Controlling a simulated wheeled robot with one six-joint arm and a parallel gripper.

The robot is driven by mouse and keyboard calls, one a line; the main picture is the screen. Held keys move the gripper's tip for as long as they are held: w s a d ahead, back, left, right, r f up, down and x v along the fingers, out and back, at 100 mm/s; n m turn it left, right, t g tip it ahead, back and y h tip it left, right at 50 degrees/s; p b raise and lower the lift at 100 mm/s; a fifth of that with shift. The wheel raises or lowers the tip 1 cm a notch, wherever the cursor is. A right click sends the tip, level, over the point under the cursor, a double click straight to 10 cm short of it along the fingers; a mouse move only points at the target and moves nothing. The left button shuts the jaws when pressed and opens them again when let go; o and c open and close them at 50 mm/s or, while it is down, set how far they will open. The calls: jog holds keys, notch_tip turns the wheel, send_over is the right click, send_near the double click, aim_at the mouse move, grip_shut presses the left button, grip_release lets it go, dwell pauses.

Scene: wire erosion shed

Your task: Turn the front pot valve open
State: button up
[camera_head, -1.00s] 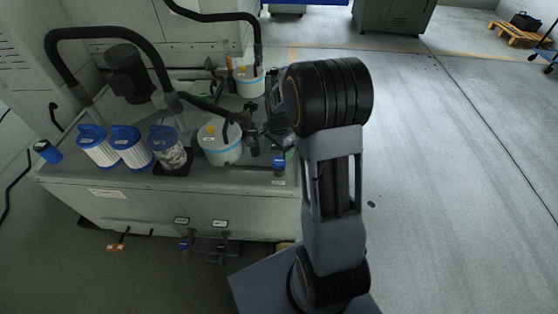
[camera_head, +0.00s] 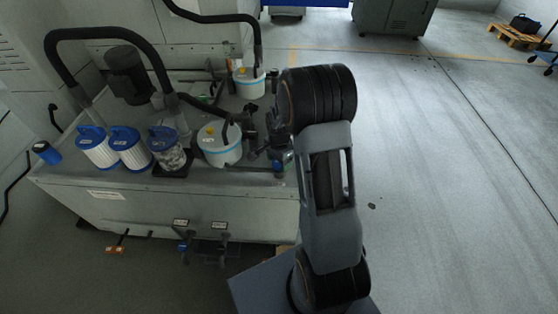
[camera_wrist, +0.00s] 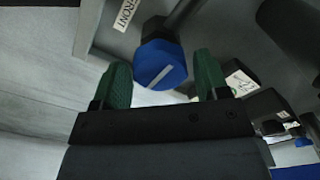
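The front pot valve has a blue knob (camera_wrist: 160,64) with a white line across its face, on a dark stem, beside a label reading FRONT (camera_wrist: 126,14) in the wrist view. My gripper (camera_wrist: 162,78) is open, its green fingers on either side of the knob with visible gaps. In the head view the blue knob (camera_head: 278,166) shows at the tank's right front corner, partly hidden by my gripper (camera_head: 280,152). The front pot (camera_head: 219,149) is white with a light blue band and stands left of the valve.
A rear pot (camera_head: 249,84) stands farther back. Blue-capped filters (camera_head: 98,153) line the left of the tank top, and black hoses (camera_head: 75,33) arch above. A dark part with a white label (camera_wrist: 270,108) lies right of my gripper. Open floor (camera_head: 450,180) is at right.

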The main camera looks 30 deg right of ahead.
jog(key=c, duration=0.7)
jog(key=shift+o, duration=0.2)
jog(key=n, duration=0.8)
jog(key=shift+n, duration=0.4)
jog(key=n, duration=0.4)
jog(key=shift+w+n, duration=0.1)
jog(key=shift+n, duration=2.4)
jog(key=shift+r, duration=0.1)
